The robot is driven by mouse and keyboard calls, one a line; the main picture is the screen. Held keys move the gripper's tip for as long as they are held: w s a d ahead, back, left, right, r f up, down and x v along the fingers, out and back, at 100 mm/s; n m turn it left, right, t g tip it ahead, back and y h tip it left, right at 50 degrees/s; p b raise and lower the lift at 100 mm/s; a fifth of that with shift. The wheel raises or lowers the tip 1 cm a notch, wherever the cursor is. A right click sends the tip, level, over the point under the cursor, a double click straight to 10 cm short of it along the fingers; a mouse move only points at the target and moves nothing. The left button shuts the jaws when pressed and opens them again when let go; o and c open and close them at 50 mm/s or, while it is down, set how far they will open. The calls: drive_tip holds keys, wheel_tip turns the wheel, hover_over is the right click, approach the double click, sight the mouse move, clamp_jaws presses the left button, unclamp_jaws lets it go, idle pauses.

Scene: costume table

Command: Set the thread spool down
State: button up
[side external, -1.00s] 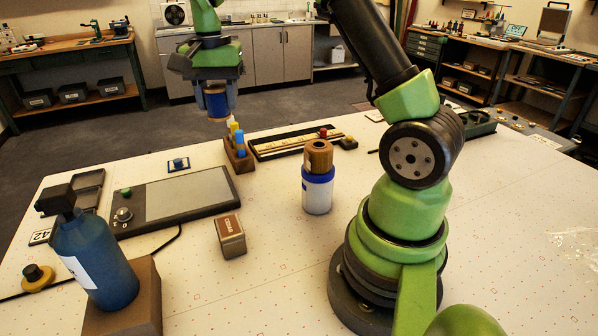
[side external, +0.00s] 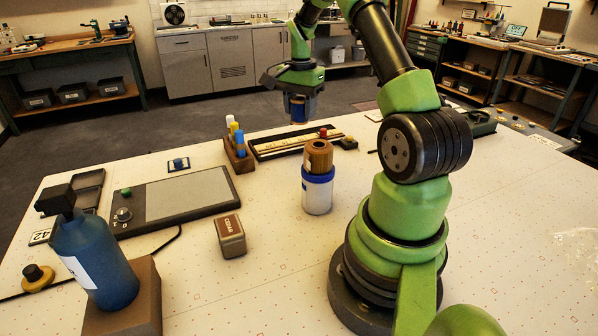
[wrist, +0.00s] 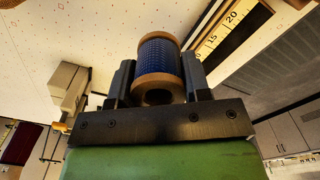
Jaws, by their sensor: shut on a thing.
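My gripper (side external: 298,108) is shut on the thread spool, which has blue thread and wooden flanges. In the side external view the spool (side external: 298,112) is held in the air beyond the back part of the white table (side external: 400,230). In the wrist view the spool (wrist: 158,62) sits between the two dark fingers, with its wooden end toward the camera. From these views I cannot tell exactly how high above the table it is.
A black tray with a ruler (side external: 290,145) lies near the spool. A wooden marker holder (side external: 237,155), a white-and-blue jar with a brown spool on top (side external: 318,185), a cedar box (side external: 230,237), a tablet (side external: 180,200) and a blue bottle (side external: 95,255) also stand around. The table's front middle is clear.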

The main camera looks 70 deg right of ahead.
sight(300, 170)
wheel_tip(300, 170, down, 14)
drive_tip(key=shift+r, duration=0.1)
idle(0.4)
drive_tip(key=shift+f, duration=0.2)
drive_tip(key=o, duration=0.9)
